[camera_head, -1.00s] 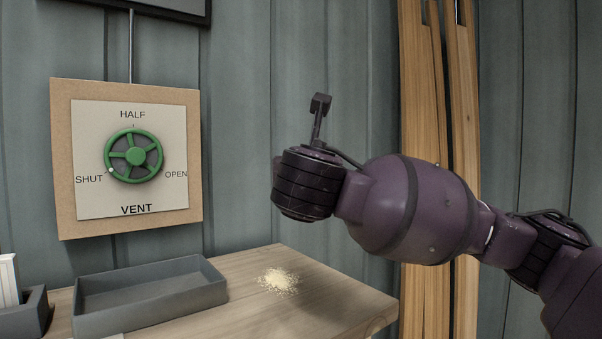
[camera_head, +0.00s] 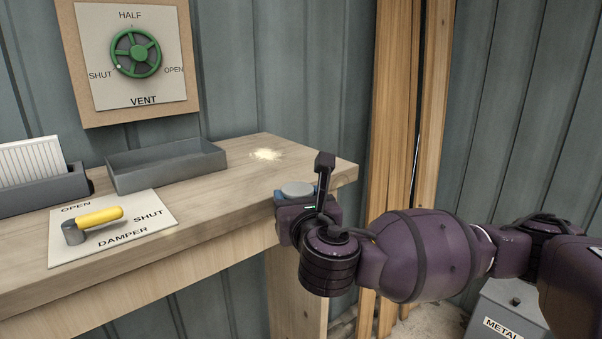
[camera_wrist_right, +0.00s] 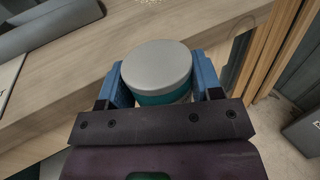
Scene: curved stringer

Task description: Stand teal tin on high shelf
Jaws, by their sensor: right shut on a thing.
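The teal tin (camera_wrist_right: 158,98) has a grey lid and a teal side. It sits between the two blue fingers of my right gripper (camera_wrist_right: 160,88), which is shut on it. In the head view the grey lid of the tin (camera_head: 297,189) shows just beyond my right gripper (camera_head: 296,196), near the bench's front edge at its right end. The tin looks upright. Its underside is hidden, so I cannot tell whether it touches the bench. No high shelf can be made out. My left gripper is not in view.
A green vent wheel (camera_head: 137,53) is on the wall. Planks (camera_head: 398,110) stand right of the bench; a metal bin (camera_head: 505,315) is on the floor.

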